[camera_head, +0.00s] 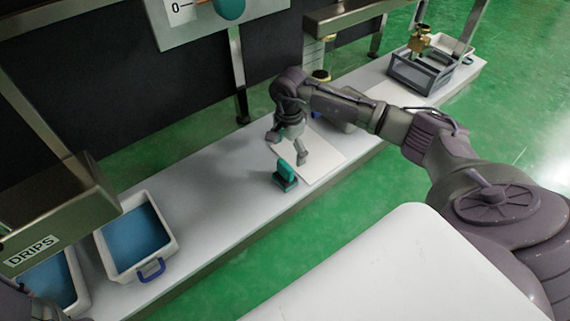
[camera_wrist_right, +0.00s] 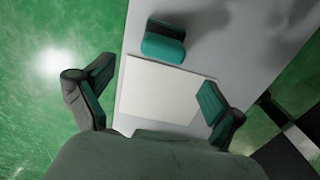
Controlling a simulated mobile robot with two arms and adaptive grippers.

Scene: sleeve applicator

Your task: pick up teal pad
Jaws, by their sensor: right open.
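The teal pad (camera_head: 286,174) stands on the white bench, a small teal block with a dark base. It also shows in the right wrist view (camera_wrist_right: 164,44), beyond the far edge of a white sheet. My right gripper (camera_head: 287,149) is open and empty above the sheet, a little behind the pad in the head view. In the wrist view its two fingers (camera_wrist_right: 157,78) are spread wide, with the sheet between and below them and the pad ahead. My left gripper does not show.
The white sheet (camera_head: 325,160) lies flat beside the pad. Blue-filled trays (camera_head: 167,215) stand at the bench's left end, under a shelf labelled DRIPS (camera_head: 85,205). A grey rack (camera_head: 418,75) stands at the far right. Bare bench lies between pad and trays.

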